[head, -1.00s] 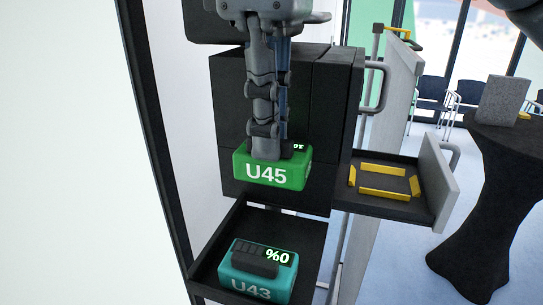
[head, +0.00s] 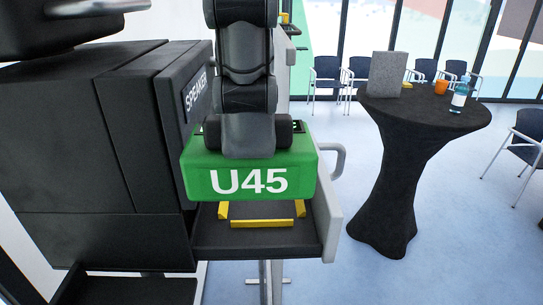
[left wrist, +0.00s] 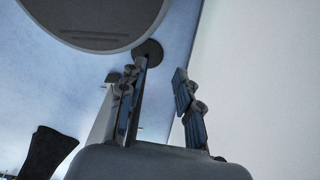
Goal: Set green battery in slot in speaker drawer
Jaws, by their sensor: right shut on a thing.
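The green battery (head: 249,181), marked U45, hangs from my right gripper (head: 248,138), which is shut on its dark top handle. The battery is roughly level, in front of the speaker cabinet's side. Yellow corner strips (head: 262,223) mark the slot on the drawer floor. The battery hides the slot's far part, and a gap shows between battery and strips. My left gripper (left wrist: 161,72) is open and empty in the left wrist view, away from the battery.
The black speaker cabinet (head: 80,130) stands at left. The drawer has a grey front panel (head: 329,215) on its right. Chairs line the windows.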

